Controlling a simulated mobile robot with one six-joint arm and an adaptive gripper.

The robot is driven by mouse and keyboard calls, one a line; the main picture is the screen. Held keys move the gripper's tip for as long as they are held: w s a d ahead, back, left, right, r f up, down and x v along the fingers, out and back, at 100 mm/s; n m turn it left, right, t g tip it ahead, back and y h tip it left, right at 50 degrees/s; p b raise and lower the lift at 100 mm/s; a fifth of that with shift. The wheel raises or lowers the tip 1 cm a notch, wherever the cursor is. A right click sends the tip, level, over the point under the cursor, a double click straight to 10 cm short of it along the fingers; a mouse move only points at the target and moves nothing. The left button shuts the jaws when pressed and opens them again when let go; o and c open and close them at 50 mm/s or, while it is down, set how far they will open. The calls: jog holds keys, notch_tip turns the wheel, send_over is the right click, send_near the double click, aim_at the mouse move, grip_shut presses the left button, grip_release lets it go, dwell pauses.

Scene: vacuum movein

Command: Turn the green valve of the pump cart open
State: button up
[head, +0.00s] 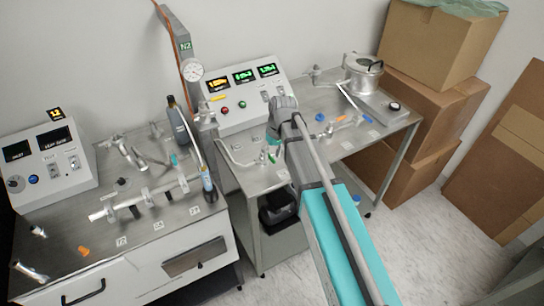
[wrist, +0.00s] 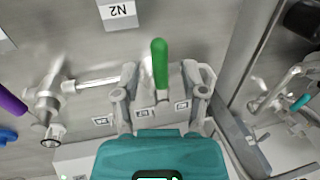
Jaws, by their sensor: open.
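The green valve (head: 272,156) shows in the head view as a small green handle on the metal cart top (head: 245,178), just left of my arm. In the wrist view the green valve handle (wrist: 159,62) is a long rounded lever on a metal fitting. It lies between the two fingers of my gripper (wrist: 159,78), with a visible gap on each side. My gripper is open and holds nothing. In the head view my own arm hides most of the gripper. The lower part of the valve is partly hidden by the gripper in the wrist view.
A metal pipe fitting (wrist: 50,95) stands left of the gripper in the wrist view, near a purple handle (wrist: 12,100). A control console (head: 243,95) stands at the cart's back. A bench with pipes (head: 145,198) is at left; cardboard boxes (head: 430,100) are at right.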

grip_shut()
dwell(0.3)
jog(key=shift+a, duration=0.15)
dwell(0.3)
